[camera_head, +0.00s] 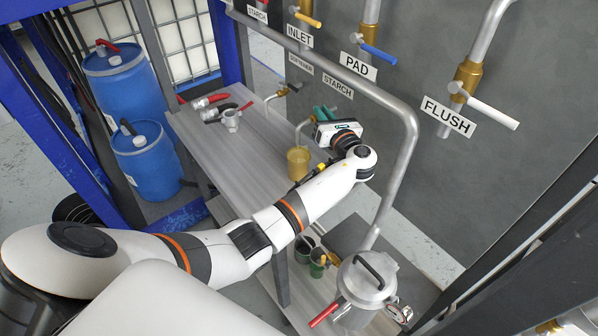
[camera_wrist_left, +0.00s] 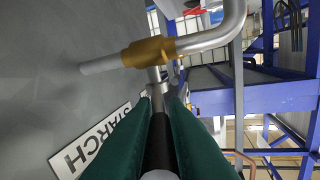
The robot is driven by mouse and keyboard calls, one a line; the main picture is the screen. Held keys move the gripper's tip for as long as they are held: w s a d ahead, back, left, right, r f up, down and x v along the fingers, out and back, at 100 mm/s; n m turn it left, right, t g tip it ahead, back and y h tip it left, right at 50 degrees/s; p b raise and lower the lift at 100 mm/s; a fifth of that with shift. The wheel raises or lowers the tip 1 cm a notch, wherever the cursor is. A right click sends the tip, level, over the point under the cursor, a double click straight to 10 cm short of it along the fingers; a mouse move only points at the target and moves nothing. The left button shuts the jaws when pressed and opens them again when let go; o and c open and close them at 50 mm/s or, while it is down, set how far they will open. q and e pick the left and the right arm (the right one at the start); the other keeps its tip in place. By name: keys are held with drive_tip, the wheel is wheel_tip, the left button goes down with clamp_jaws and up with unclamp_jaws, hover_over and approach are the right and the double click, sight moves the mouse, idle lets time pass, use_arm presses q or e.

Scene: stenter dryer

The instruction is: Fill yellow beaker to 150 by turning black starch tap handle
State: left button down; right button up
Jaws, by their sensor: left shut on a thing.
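The yellow beaker (camera_head: 298,165) stands on the grey bench shelf under a bent metal spout (camera_head: 300,127). Its liquid level cannot be read. My left gripper (camera_head: 322,113) is at the starch tap, up against the wall below the STARCH label (camera_head: 337,83). In the left wrist view, its green fingers (camera_wrist_left: 160,112) are shut on the black tap handle (camera_wrist_left: 160,145), which lies between them. The brass tap body (camera_wrist_left: 150,52) shows just beyond the fingertips. In the head view the gripper hides most of this tap and its handle. My right gripper does not show.
A curved metal rail (camera_head: 408,130) runs close to my left wrist. Further taps, labelled INLET, PAD and FLUSH, line the wall. Metal fittings (camera_head: 230,120) lie on the shelf (camera_head: 245,165). A lidded steel pot (camera_head: 365,280) and small cups stand lower down. Blue drums (camera_head: 125,85) stand at left.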

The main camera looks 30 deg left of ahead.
use_arm(q)
drive_tip(key=n+g+b, duration=0.1)
drive_tip(key=b, duration=0.1)
drive_tip(key=n+g+y+b, duration=0.1)
drive_tip(key=g+b, duration=0.1)
drive_tip(key=w+n+g+y+b, duration=0.1)
drive_tip(key=g+b, duration=0.1)
drive_tip(key=shift+d+r+n, duration=0.1)
drive_tip(key=shift+d+n, duration=0.15)
drive_tip(key=shift+n, duration=0.05)
drive_tip(key=c, duration=1.7)
unclamp_jaws()
drive_tip(key=shift+o, duration=1.3)
drive_tip(key=shift+w, duration=0.15)
drive_tip(key=p+v, duration=0.3)
drive_tip(key=v, duration=0.9)
drive_tip(key=shift+f, duration=0.3)
